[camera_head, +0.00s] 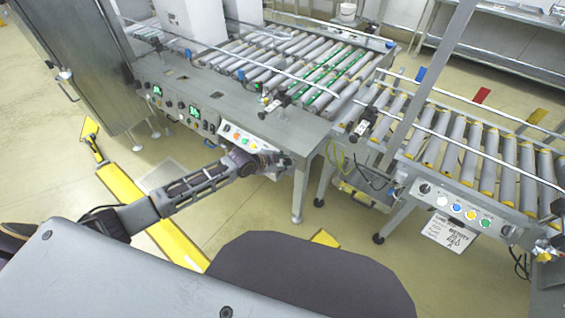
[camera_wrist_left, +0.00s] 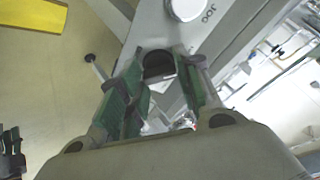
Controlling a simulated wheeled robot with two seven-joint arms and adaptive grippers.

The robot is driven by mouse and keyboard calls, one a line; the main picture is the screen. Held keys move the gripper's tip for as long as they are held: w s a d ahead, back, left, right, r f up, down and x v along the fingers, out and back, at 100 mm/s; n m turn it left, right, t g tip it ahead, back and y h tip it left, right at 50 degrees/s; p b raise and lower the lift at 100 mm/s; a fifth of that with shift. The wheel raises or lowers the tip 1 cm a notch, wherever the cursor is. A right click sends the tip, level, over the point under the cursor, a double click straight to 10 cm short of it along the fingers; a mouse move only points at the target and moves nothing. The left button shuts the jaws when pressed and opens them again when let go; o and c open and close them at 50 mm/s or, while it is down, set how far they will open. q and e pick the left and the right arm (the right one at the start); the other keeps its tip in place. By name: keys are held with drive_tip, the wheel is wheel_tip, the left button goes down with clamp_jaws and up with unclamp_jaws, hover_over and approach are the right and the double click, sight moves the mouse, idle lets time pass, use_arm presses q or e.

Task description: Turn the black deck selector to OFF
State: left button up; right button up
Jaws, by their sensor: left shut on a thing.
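The black deck selector (camera_wrist_left: 158,65) shows in the left wrist view as a dark round knob between my left fingertips. Its pointer and position marks cannot be read. My left gripper (camera_wrist_left: 160,78) has green-padded fingers on either side of the knob and is shut on it. In the head view my left arm reaches from the left to the grey control panel (camera_head: 229,134), with the left gripper (camera_head: 268,161) at the panel's right part. There the gripper hides the selector. My right gripper is not in view.
Roller conveyors (camera_head: 300,70) stand behind the panel. A second button panel (camera_head: 455,208) with its own black knob (camera_head: 425,188) is at the right. A steel cabinet (camera_head: 75,60) stands at the left. Yellow floor pieces (camera_head: 100,150) lie near my arm. Open floor lies below the panel.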

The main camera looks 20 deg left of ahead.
use_arm(q)
drive_tip(key=shift+m, duration=0.3)
drive_tip(key=m, duration=0.3)
drive_tip(key=shift+w+a+m+g, duration=0.1)
drive_tip(key=shift+m+g, duration=0.2)
drive_tip(key=shift+g, duration=0.1)
drive_tip(key=m+g, duration=0.1)
drive_tip(key=m, duration=0.3)
drive_tip(key=shift+m, duration=0.3)
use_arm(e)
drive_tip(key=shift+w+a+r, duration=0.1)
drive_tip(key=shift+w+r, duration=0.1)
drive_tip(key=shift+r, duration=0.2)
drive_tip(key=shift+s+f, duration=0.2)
use_arm(q)
drive_tip(key=o, duration=1)
drive_tip(key=shift+r, duration=0.1)
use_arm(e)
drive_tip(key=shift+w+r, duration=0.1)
